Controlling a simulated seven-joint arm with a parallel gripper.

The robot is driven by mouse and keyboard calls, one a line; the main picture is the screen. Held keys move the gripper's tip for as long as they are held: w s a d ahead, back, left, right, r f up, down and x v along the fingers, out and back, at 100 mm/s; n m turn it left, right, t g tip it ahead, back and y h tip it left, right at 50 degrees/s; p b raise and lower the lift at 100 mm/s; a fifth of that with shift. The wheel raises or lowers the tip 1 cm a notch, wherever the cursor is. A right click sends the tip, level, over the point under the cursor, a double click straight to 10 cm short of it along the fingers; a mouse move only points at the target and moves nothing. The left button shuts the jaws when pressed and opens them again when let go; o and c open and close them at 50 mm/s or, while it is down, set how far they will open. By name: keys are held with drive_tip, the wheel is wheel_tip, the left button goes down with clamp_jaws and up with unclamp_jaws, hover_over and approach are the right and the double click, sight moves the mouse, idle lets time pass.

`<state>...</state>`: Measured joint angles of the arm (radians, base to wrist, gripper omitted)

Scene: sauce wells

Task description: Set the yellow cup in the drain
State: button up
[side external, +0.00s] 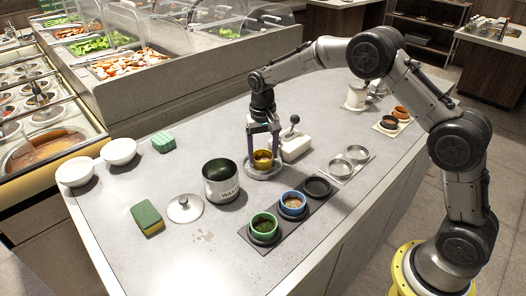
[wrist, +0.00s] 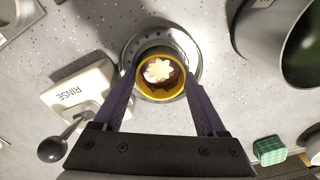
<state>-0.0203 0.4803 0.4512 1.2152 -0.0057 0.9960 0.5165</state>
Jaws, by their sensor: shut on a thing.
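The yellow cup (side external: 263,162) stands upright between the fingers of my gripper (side external: 263,153), which is shut on it. In the wrist view the yellow cup (wrist: 141,88) has a pale, flower-like shape inside, and my gripper (wrist: 160,85) has one finger on each side of it. The round metal drain (side external: 251,174) is directly beneath the cup. Its ring (wrist: 131,45) shows around the cup in the wrist view. The cup hides the drain's middle, so I cannot tell whether it touches the bottom.
A white rinse box (side external: 296,150) with a black-knobbed lever stands close beside the drain. A dark-mouthed waste bin (side external: 222,190) is on the other side. A black tray (side external: 268,243) holds green and blue cups. A lid (side external: 184,209) and sponge (side external: 147,219) lie farther left.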

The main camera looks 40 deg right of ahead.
drive_tip(key=shift+f, duration=0.2)
drive_tip(key=o, duration=1.3)
drive_tip(key=shift+r, duration=0.1)
drive_tip(key=shift+r, duration=3.95)
